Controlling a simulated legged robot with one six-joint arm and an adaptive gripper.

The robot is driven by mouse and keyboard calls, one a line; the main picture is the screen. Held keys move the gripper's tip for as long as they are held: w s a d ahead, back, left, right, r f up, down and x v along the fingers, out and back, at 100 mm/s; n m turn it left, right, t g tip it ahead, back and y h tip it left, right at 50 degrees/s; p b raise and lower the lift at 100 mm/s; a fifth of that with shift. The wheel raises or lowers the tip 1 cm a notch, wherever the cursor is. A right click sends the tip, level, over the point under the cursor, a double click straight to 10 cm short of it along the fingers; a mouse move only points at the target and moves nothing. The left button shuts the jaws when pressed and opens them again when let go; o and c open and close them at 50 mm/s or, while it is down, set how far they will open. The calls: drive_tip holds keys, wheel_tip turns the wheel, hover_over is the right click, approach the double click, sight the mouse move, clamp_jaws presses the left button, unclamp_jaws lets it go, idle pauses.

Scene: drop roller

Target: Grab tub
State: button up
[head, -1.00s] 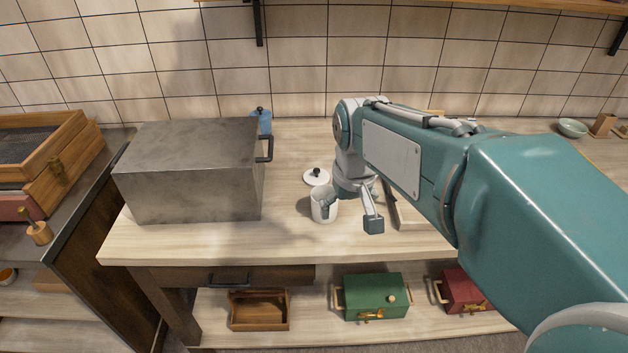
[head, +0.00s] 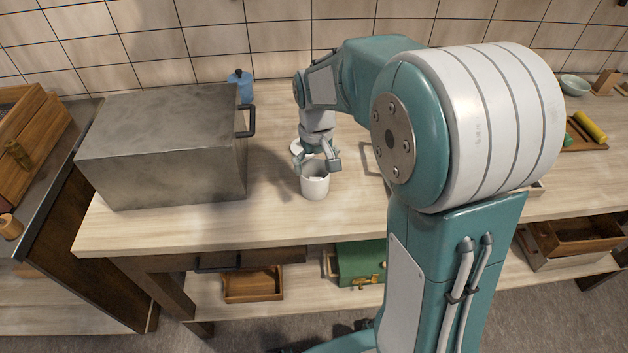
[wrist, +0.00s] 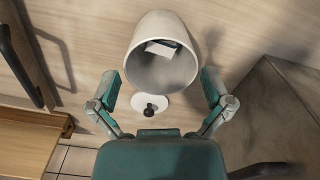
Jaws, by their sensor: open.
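The white tub (head: 315,184) stands upright on the wooden counter, right of the metal box. In the wrist view the tub (wrist: 163,80) shows its open mouth, with a small pale piece inside. My gripper (head: 319,162) is at the tub's top, toward its back. In the wrist view my gripper (wrist: 161,84) is open, one finger on each side of the tub's rim. I cannot tell whether either finger touches it. The white lid with a black knob (wrist: 150,104) lies on the counter behind the tub; my gripper partly hides it in the head view.
A large metal box (head: 165,150) with a dark handle stands left of the tub. A blue bottle (head: 240,85) is behind it. A green box (head: 360,262) and a wooden tray (head: 252,285) sit on the lower shelf. Counter in front of the tub is clear.

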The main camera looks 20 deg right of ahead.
sight(314, 178)
drive_tip(key=f, duration=0.5)
drive_tip(key=shift+w, duration=0.3)
drive_tip(key=shift+a, duration=0.1)
drive_tip(key=c, duration=0.9)
